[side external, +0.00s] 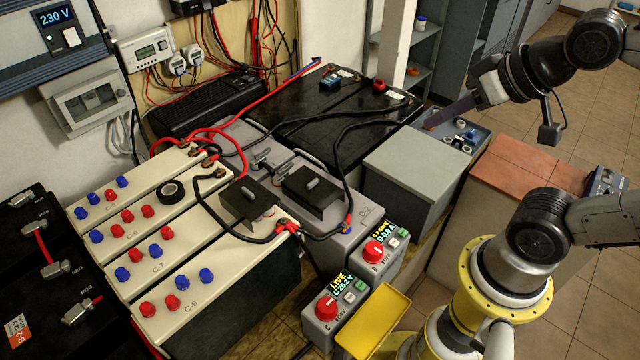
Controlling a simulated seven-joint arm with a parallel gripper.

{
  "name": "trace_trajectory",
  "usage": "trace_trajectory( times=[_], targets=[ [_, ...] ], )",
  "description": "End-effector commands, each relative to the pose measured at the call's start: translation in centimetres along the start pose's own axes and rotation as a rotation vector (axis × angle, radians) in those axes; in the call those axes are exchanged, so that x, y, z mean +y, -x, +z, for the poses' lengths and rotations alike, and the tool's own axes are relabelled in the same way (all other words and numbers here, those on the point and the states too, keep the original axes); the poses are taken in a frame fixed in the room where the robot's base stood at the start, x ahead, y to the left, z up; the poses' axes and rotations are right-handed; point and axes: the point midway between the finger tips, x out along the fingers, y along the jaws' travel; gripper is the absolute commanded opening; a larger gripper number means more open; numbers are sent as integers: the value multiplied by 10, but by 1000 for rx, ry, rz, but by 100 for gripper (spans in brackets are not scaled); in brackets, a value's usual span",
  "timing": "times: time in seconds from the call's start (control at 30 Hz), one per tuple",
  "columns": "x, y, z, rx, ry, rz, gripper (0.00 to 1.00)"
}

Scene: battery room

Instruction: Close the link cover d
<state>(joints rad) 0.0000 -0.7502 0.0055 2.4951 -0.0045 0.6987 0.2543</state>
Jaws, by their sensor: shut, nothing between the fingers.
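Two black link covers with grey handles are in view. One link cover (309,198) is on the grey battery marked D-2, which fits cover d, though no letter is readable on it. It looks level, but I cannot tell whether it is fully down. The other black cover (240,205) is to its left, tilted, with metal terminals showing at its right edge.
Black cables loop around the covers. Cream batteries (215,255) with red and blue caps are at left. Two control boxes with red knobs (327,308) stand in front, one reading LIVE. A grey box (418,160) lies between the covers and my gripper. A yellow tray (372,325) is in front.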

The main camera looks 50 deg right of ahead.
Motion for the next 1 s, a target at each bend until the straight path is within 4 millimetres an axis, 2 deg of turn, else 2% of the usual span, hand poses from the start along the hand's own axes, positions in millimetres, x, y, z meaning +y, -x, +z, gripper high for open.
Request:
trace_trajectory(
  times=[0.1, 0.23, 0.4, 0.5, 0.57, 0.63, 0.7, 0.8, 0.9, 1.0],
  targets=[
    [-10, -16, -41, 149, -213, -52, 0],
    [-17, -46, -77, 252, -445, -121, 0],
    [-22, -99, -103, 321, -731, -219, 0],
    [-21, -137, -105, 330, -893, -272, 0],
    [-19, -161, -100, 325, -990, -300, 0],
    [-14, -193, -87, 306, -1099, -320, 0],
    [-8, -223, -65, 275, -1196, -324, 0],
    [4, -256, -26, 222, -1282, -288, 0],
    [16, -279, 15, 156, -1304, -209, 0],
    [24, -291, 45, 103, -1315, -141, 0]
  ],
)
